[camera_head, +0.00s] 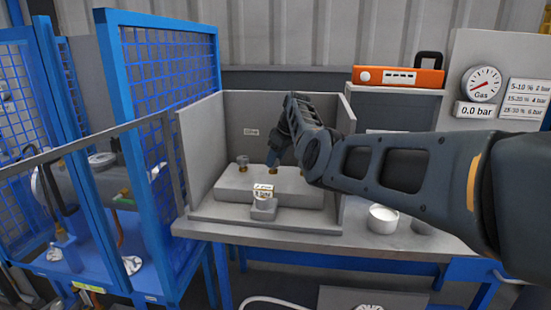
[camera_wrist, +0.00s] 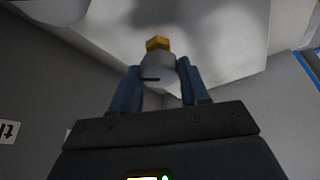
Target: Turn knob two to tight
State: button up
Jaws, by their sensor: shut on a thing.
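My gripper (camera_head: 274,160) reaches down from the right over the grey raised block (camera_head: 230,184) in the open-fronted grey enclosure. It is shut on a grey knob (camera_wrist: 160,68) with a brass hex part (camera_wrist: 157,43). In the wrist view the two blue-grey fingers stand on either side of the knob, and a dark mark line shows on it. In the head view the brass base (camera_head: 273,171) of this knob shows just below the fingertips.
A small grey stand with a white labelled face (camera_head: 263,191) sits in front of the block. Enclosure walls (camera_head: 206,139) rise at left, back and right. A blue mesh fence (camera_head: 165,100) stands left.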

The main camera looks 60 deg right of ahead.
jog(key=c, duration=0.3)
jog(key=shift+c, duration=0.2)
jog(key=shift+a+m+p, duration=0.1)
jog(key=shift+m+p, duration=0.35)
jog(key=shift+m, duration=0.05)
jog(key=shift+r+m+h+p, duration=0.1)
jog(key=shift+m+h+p, duration=0.3)
jog(key=shift+m+p, duration=0.15)
jog(key=m+h+p, duration=0.1)
jog(key=m, duration=0.1)
jog(key=shift+a+m+g, duration=0.15)
jog(key=shift+m+g, duration=0.15)
jog(key=shift+m, duration=0.05)
jog(key=m, duration=0.2)
jog(key=m+g+h, duration=0.1)
jog(key=m, duration=0.2)
jog(key=shift+w+a+h, duration=0.1)
jog(key=shift+w+h, duration=0.1)
jog(key=shift+h, duration=0.1)
jog(key=o, duration=1.1)
jog(key=shift+c, duration=0.2)
